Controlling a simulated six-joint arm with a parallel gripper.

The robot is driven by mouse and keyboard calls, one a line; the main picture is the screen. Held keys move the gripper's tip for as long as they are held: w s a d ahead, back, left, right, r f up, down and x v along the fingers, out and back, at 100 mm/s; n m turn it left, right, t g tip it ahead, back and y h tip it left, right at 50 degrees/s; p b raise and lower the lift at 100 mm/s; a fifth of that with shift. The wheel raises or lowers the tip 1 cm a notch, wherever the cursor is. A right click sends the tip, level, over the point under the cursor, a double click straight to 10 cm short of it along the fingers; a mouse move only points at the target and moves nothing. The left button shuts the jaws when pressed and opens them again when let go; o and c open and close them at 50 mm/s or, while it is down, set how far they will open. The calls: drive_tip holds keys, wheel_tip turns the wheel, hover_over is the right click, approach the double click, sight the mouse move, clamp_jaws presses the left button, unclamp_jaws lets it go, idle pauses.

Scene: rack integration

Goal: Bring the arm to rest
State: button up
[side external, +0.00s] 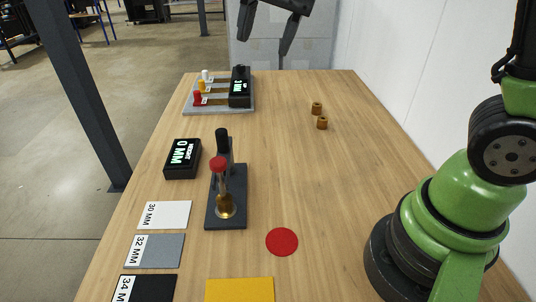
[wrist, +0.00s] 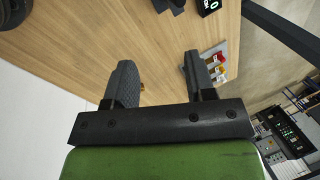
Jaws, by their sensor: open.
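My gripper (side external: 263,45) is high at the top of the side external view, in front of the pale far wall and above the table's far end. Its two black fingers are spread apart with nothing between them. In the wrist view my gripper (wrist: 158,66) also shows open and empty, with both fingers over or beside the wooden table (wrist: 100,40). It touches none of the objects that I can see. The upper part of the gripper is cut off in the side external view.
On the table (side external: 290,170) stand a grey board (side external: 220,110) with coloured pegs and a black device, a display box (side external: 183,158), a dark stand (side external: 227,220) with a red-topped brass part, and two brown pieces (side external: 317,108) (side external: 322,123). Labelled cards (side external: 165,214) lie front left.

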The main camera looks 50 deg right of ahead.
drive_tip(key=s+d+n+t, duration=0.2)
drive_tip(key=s+n+t, duration=0.2)
drive_tip(key=s+n, duration=0.4)
drive_tip(key=s, duration=0.7)
drive_tip(key=shift+s+d+r+y, duration=0.15)
drive_tip(key=shift+s+y, duration=0.1)
drive_tip(key=shift+y, duration=0.05)
